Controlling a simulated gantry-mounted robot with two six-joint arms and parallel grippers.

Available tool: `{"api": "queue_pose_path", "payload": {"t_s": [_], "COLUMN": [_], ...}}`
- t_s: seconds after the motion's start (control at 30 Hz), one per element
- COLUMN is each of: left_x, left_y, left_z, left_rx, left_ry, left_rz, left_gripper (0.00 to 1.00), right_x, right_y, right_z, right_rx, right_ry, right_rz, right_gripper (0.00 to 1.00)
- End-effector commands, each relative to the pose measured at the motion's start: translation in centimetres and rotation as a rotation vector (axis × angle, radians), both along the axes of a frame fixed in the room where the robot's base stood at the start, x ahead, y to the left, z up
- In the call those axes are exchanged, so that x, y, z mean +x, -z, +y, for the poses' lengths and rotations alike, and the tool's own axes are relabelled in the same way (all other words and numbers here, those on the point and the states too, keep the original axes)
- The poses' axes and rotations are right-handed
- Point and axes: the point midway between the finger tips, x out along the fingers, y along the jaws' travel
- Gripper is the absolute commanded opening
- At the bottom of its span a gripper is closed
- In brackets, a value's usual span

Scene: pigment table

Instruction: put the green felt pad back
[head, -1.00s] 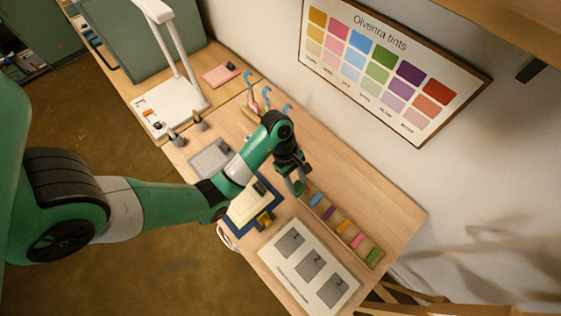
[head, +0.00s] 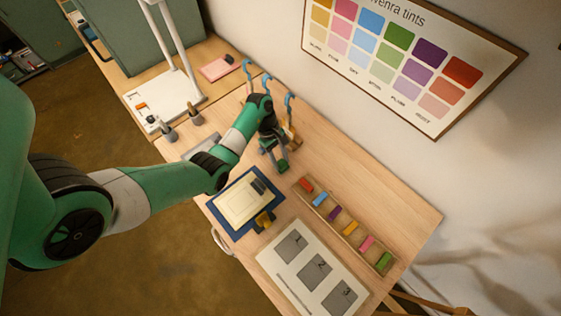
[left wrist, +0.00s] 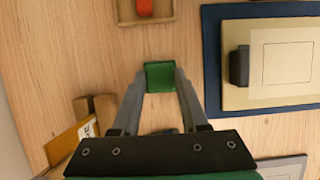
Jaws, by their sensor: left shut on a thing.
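My left gripper (head: 274,154) is shut on a small green pad (left wrist: 160,76), which sits between the fingertips in the left wrist view. In the head view the pad (head: 282,164) is small and partly hidden by the fingers. The gripper is over the wooden table, between the blue hooks and the near end of a wooden rack (head: 318,213). How high the pad is above the table I cannot tell. The rack holds a row of coloured blocks, with red at the near end and a green block (head: 385,260) at the far end. My right gripper is not in view.
A blue mat with a cream sheet (head: 240,203) lies left of the rack. A white card with grey squares numbered 1 to 3 (head: 306,226) is below it. Blue hooks (head: 290,98) stand at the back. An orange-yellow box (left wrist: 68,140) lies beside the gripper. Bare wood lies around the pad.

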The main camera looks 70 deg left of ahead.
Motion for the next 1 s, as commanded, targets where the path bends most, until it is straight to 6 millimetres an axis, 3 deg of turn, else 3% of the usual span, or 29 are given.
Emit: {"api": "queue_pose_path", "payload": {"t_s": [0.33,0.37,0.5,0.8,1.0], "left_x": [0.0,0.0,0.0,0.0,-0.2], "left_y": [0.7,0.6,0.6,0.4,-2.0], "left_z": [0.0,0.0,0.0,0.0,0.8], "left_rx": [0.000,0.000,0.000,0.000,0.003], "left_ry": [0.000,0.000,0.000,0.001,-0.001], "left_rz": [-0.001,-0.001,-0.001,-0.001,-0.004], "left_gripper": [0.00,0.47,0.72,0.74,0.74], "right_x": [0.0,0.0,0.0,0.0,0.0], "right_y": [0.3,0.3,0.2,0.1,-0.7], "right_z": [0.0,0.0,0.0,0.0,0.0], "right_rx": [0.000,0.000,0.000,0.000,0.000], "right_ry": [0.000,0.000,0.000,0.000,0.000], "right_rz": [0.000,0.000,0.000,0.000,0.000], "right_gripper": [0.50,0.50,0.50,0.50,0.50]}}
